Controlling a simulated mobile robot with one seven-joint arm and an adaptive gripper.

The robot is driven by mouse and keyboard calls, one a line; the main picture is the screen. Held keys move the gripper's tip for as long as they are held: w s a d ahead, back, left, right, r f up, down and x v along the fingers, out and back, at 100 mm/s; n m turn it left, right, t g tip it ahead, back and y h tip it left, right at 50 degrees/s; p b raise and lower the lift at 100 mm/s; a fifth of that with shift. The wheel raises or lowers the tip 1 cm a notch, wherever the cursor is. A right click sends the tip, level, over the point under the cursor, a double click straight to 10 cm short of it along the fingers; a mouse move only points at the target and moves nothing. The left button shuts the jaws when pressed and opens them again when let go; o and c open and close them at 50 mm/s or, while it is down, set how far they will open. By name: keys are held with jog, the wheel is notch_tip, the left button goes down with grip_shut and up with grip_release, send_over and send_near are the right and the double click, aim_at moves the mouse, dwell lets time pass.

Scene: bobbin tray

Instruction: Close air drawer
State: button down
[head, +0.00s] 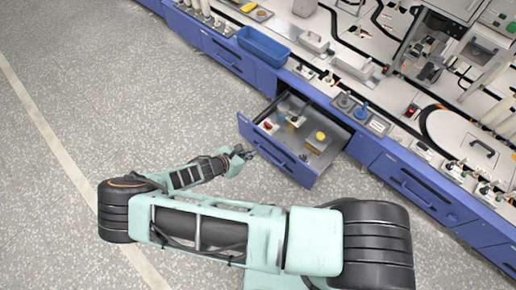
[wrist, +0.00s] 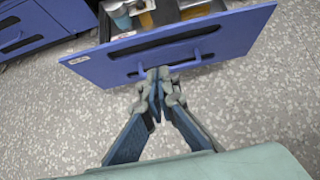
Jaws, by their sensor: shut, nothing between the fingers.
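The blue drawer (head: 275,152) stands pulled out from the blue bench, with several small items inside. In the wrist view its blue front panel (wrist: 225,38) fills the upper part, with a blue bar handle (wrist: 190,62) low on it. My gripper (head: 245,152) is shut and empty, just outside the left part of the drawer front in the head view. In the wrist view my gripper (wrist: 158,72) has its fingertips together at the panel's lower edge, by the handle. I cannot tell whether they touch the panel.
A blue bin (head: 263,45) stands on the bench top left of the drawer. A tool holder (head: 360,112) sits on the bench just above the drawer. Other closed drawers (head: 415,185) line the bench front. The speckled floor (head: 130,100) before the bench is clear.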

aim_at(272, 142)
jog(key=b+x, duration=0.1)
jog(key=x, duration=0.2)
jog(key=r+b+x, duration=0.1)
jog(key=x, duration=0.3)
jog(key=w+b+x, duration=0.1)
jog(key=x, duration=0.3)
jog(key=shift+w+d, duration=0.15)
jog(key=shift+d, duration=0.3)
jog(key=shift+w+d+r, duration=0.1)
jog(key=shift+w+d, duration=0.15)
jog(key=shift+w, duration=0.1)
jog(key=shift+w+b, duration=0.1)
jog(key=shift+b, duration=0.2)
